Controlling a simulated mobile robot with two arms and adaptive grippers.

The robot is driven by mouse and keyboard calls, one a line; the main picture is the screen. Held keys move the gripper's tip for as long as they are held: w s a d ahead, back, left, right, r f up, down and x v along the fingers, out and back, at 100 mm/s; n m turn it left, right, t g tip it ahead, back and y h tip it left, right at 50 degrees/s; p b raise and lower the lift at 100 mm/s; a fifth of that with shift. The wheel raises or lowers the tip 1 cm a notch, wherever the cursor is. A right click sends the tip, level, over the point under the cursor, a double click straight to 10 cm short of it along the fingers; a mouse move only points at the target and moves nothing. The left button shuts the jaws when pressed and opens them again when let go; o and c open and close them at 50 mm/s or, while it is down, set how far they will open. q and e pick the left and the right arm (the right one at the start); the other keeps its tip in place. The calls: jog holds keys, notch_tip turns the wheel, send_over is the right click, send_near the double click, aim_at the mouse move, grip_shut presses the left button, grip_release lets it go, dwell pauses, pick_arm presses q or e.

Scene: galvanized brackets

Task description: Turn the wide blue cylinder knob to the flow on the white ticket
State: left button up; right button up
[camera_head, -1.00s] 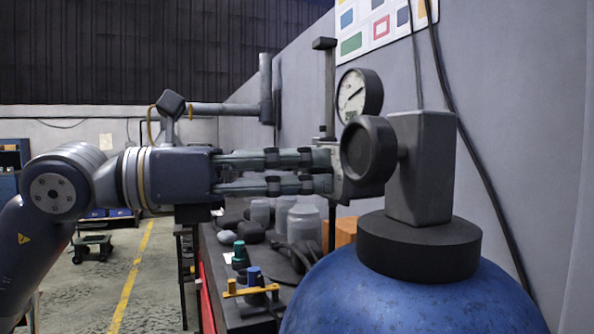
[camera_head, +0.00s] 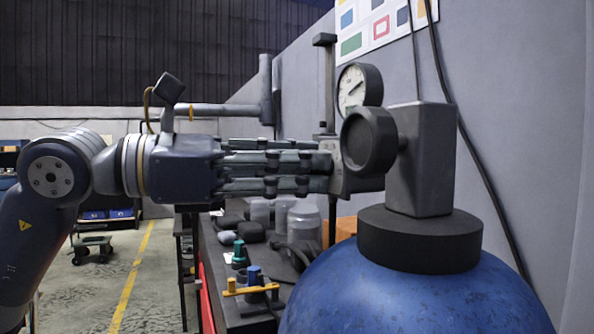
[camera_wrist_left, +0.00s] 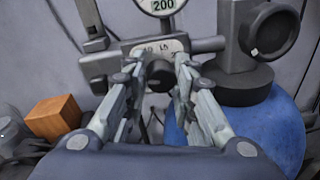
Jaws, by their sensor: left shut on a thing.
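The wide blue cylinder (camera_head: 410,300) stands at the lower right of the head view, with a black collar and a grey valve block (camera_head: 422,160) on top. It also shows in the left wrist view (camera_wrist_left: 262,130). The right gripper is out of view.
A black round handwheel (camera_head: 368,140) juts from the valve block close to my fingertips. A dark bench (camera_head: 215,275) below holds grey jars, a small yellow-handled valve (camera_head: 250,288) and a white slip (camera_head: 228,257). An orange block (camera_wrist_left: 55,117) stands behind. Cables hang on the wall.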

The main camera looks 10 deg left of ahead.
pick_arm(q)
jog(key=m+b, duration=0.1)
jog(key=m, duration=0.7)
jog(key=m+t+y+b, duration=0.1)
jog(key=m, duration=0.8)
jog(key=m+t+b, duration=0.1)
jog(key=m, duration=0.7)
jog(key=shift+s+d+f+m, duration=0.1)
jog(key=shift+s+d+m, duration=0.05)
jog(key=shift+m, duration=0.15)
dwell(0.5)
jog(key=o, duration=1.1)
jog(key=v, duration=1.2)
